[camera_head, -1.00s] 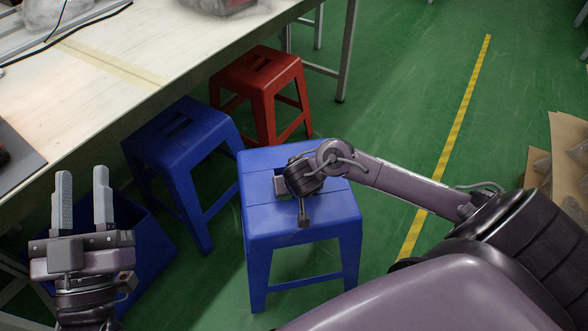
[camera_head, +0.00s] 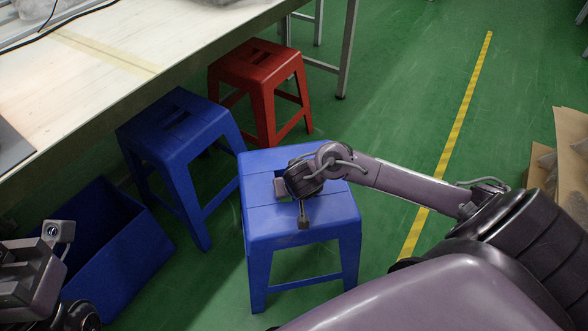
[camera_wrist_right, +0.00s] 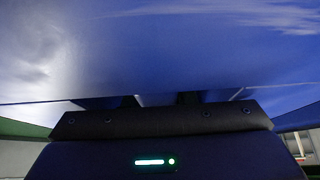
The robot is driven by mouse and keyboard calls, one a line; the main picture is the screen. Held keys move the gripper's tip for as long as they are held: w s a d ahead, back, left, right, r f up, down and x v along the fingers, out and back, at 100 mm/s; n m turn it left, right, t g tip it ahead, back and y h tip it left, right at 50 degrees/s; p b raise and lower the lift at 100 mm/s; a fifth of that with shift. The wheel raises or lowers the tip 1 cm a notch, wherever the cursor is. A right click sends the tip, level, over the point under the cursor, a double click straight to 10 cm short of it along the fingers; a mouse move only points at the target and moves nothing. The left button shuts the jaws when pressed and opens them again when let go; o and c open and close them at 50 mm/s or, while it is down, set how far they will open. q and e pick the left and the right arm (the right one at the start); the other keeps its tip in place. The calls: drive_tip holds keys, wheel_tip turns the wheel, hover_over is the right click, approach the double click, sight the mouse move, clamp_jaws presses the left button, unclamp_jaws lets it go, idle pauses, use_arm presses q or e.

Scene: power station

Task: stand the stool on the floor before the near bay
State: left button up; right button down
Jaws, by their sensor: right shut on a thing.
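A blue stool (camera_head: 335,212) stands upright in the middle of the head view, in front of another blue stool. My right gripper (camera_head: 283,188) is at the slot in its seat and is shut on it. The fingertips are hidden at the seat. In the right wrist view the blue seat (camera_wrist_right: 170,50) fills the upper part, close against the gripper. I cannot tell whether its feet touch the floor. My left gripper (camera_head: 58,235) is partly in view at the lower left edge, apart from the stools. Its fingers cannot be made out clearly.
A second blue stool (camera_head: 172,145) and a red stool (camera_head: 258,75) stand beside the pale workbench (camera_head: 120,70). A blue bin (camera_head: 125,275) is on the floor at lower left. Cardboard (camera_head: 570,150) lies at right. Green floor is open around the yellow line (camera_head: 455,125).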

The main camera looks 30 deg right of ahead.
idle(0.3)
drive_tip(key=c, duration=1.2)
unclamp_jaws()
drive_tip(key=shift+f, duration=0.1)
